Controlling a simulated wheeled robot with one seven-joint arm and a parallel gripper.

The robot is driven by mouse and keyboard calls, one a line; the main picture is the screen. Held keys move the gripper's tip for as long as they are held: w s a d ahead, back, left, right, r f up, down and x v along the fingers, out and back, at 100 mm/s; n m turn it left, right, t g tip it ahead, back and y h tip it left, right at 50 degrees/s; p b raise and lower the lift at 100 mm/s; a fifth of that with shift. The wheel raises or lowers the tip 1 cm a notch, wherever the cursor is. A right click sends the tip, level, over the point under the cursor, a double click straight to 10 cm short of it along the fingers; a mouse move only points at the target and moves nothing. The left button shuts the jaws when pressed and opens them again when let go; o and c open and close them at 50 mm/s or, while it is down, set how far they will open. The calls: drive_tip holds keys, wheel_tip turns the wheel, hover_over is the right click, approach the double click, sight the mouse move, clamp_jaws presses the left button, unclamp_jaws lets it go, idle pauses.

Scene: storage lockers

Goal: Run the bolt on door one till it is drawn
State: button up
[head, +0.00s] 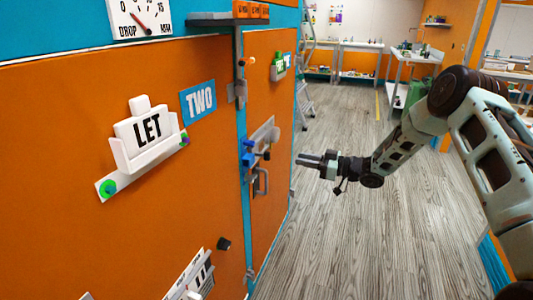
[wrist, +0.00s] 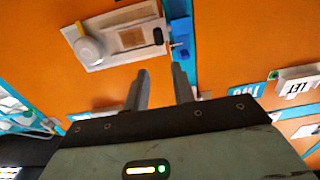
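A narrow orange door (head: 262,95) stands beyond the door labelled TWO; I cannot read its own number. In the wrist view the plate (wrist: 125,38) shows a round pale knob (wrist: 90,47) and a dark end piece, beside a blue block (wrist: 180,32). My gripper (head: 299,159) is open and empty, to the right of the bolt plate and apart from it. Its two fingers (wrist: 160,82) point towards the door in the wrist view.
A grey handle (head: 262,182) is below the bolt plate. The large door at left has a blue TWO label (head: 198,100) and a white LET sign (head: 148,130). A ladder (head: 304,95) stands behind. The wooden floor (head: 345,230) is clear.

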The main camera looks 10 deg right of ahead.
sight(267, 152)
drive_tip(key=x, duration=1.3)
drive_tip(key=shift+w+a, duration=0.15)
drive_tip(key=shift+a, duration=0.1)
